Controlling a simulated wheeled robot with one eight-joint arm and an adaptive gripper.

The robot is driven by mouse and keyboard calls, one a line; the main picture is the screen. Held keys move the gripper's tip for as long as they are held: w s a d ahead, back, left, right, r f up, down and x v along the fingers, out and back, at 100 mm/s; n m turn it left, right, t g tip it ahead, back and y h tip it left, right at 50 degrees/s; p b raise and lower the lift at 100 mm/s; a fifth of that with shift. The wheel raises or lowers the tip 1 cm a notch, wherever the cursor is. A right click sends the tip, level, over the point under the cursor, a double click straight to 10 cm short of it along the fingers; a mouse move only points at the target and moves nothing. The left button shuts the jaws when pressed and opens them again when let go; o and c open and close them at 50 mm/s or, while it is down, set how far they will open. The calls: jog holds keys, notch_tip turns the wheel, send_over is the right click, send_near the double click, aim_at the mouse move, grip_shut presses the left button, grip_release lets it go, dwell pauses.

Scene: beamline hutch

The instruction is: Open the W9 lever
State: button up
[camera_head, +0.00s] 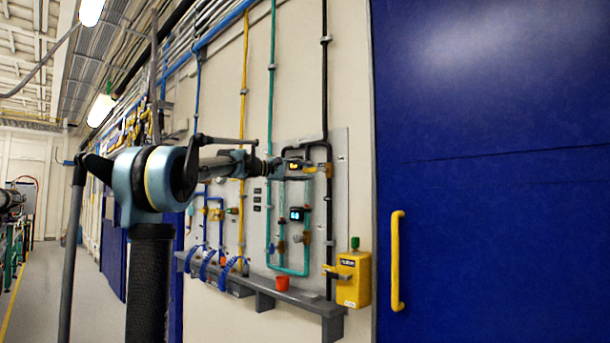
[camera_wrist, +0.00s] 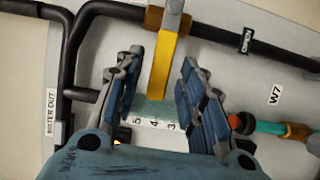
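In the wrist view a yellow lever (camera_wrist: 162,70) extends from a brown valve body (camera_wrist: 160,18) on a black pipe and lies across the pipe's line. My gripper (camera_wrist: 160,66) is open, one finger on each side of the lever, with visible gaps. An OPEN label (camera_wrist: 247,41) sits to the right of the valve. A label reading W7 (camera_wrist: 274,95) is farther right; I see no readable W9 label. In the head view my gripper (camera_head: 284,168) is at the upper part of the pipe panel, and the lever (camera_head: 295,166) shows small and partly hidden there.
A numbered scale (camera_wrist: 155,124) lies behind the fingers. A red-tipped teal pipe fitting (camera_wrist: 242,123) is close to the right finger. Below the panel are a grey shelf (camera_head: 290,297) and a yellow box (camera_head: 355,279). A blue door (camera_head: 490,180) stands at right.

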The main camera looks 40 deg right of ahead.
jog(key=shift+x, duration=0.85)
grip_shut()
jog(key=shift+s, duration=0.1)
